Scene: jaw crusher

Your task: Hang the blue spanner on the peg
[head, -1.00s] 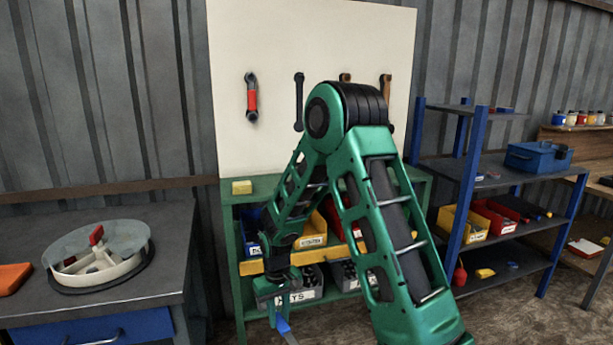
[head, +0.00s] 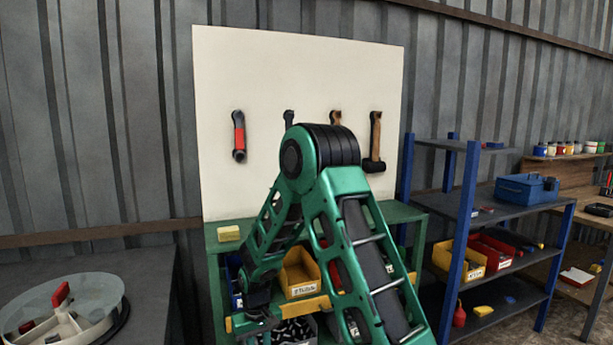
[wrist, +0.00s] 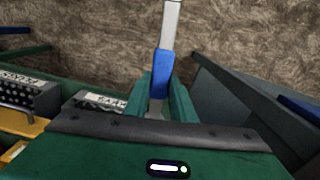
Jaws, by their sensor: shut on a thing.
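In the wrist view my gripper (wrist: 159,98) is shut on the blue spanner (wrist: 162,70). Its blue handle sits between the fingers, and its pale metal shank runs up out of the top of the picture. The floor shows behind it. In the head view my arm reaches down in front of the green bench, and the fingers and spanner are below the picture's edge. The white board (head: 300,60) stands behind the bench, with a red-handled spanner (head: 239,136) and other tools hanging on it. I cannot make out a bare peg; my arm covers part of the board.
A green bench (head: 390,212) with a yellow block (head: 229,234) and bins stands below the board. A blue shelf rack (head: 460,200) is close on the right. A dark table (head: 140,272) with a round device (head: 75,310) is at the left. The board's upper half is bare.

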